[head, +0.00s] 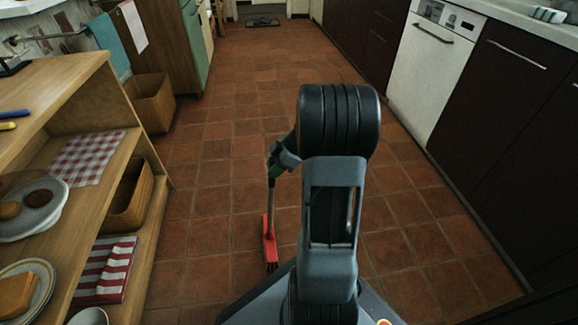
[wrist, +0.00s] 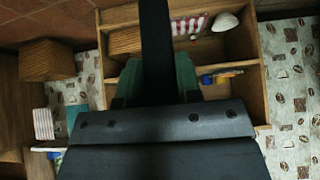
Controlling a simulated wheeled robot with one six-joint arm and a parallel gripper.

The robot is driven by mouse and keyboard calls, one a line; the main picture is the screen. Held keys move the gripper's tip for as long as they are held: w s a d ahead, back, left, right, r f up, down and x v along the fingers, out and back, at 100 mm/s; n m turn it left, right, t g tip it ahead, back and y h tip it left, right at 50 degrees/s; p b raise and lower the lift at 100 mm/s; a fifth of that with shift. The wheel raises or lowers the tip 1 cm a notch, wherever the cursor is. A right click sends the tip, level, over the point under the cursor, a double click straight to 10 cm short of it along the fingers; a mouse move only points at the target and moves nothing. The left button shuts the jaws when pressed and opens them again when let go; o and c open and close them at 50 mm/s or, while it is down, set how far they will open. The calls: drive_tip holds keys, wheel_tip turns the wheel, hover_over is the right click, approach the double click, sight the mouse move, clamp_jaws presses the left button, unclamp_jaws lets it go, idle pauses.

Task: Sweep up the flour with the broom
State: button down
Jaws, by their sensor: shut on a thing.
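The broom stands nearly upright, close in front of my base. In the wrist view a dark bar and green pieces (wrist: 186,75) show at the gripper; which part of the broom they are I cannot tell. I see no flour on the visible floor; my arm and base hide part of it.
A wooden shelf unit (head: 150,215) with plates and cloths stands at left, a wicker basket (head: 151,102) behind it. Dark cabinets (head: 520,110) and a white dishwasher (head: 428,72) line the right. The tiled floor (head: 240,75) between is clear. A dark flat object (head: 263,22) lies far back.

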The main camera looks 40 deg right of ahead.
drive_tip(key=shift+w+a+r+p, duration=0.3)
drive_tip(key=shift+a+r, duration=0.15)
drive_tip(key=shift+r, duration=0.25)
drive_tip(key=shift+w+a+r+p, duration=0.3)
drive_tip(key=shift+a+r, duration=0.15)
drive_tip(key=shift+r, duration=0.3)
drive_tip(key=shift+w+a+r+p, duration=0.3)
drive_tip(key=shift+a+r, duration=0.15)
drive_tip(key=shift+r, duration=0.25)
